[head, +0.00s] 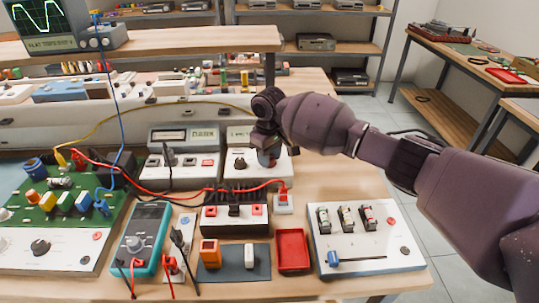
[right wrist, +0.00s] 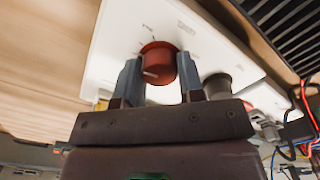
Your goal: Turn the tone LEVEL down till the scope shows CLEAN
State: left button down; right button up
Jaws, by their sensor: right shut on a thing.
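The scope (head: 62,28) stands on the shelf at the upper left of the head view. Its green trace has flattened peaks, and the strip below seems to read "FLAT TOPS"; the rest is too small to read. My right gripper (head: 268,146) reaches down over the white box (head: 247,178) with a small display. In the right wrist view, its two fingers (right wrist: 160,82) are shut on a red knob (right wrist: 158,62) with a white pointer mark. The knob's lettering is unreadable. A black knob (right wrist: 217,86) sits beside it. My left gripper is not in view.
A second display box (head: 181,165) stands just left. A green circuit board (head: 65,200), teal meter (head: 141,240), red tray (head: 292,250) and white switch panel (head: 367,236) fill the front bench. Red, blue and yellow leads cross the left side.

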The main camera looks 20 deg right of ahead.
jog(key=shift+r+n+p, duration=0.15)
jog(key=shift+n+p, duration=0.2)
jog(key=shift+n, duration=0.45)
jog(key=n+p, duration=0.1)
jog(key=n, duration=0.1)
jog(key=shift+n, duration=0.4)
jog(key=n, duration=0.3)
jog(key=shift+n+p, duration=0.3)
jog(key=shift+n, duration=0.9)
jog(key=n, duration=0.4)
jog(key=shift+f+n, duration=0.2)
jog(key=shift+n, duration=0.1)
jog(key=n, duration=0.3)
jog(key=shift+n, duration=0.4)
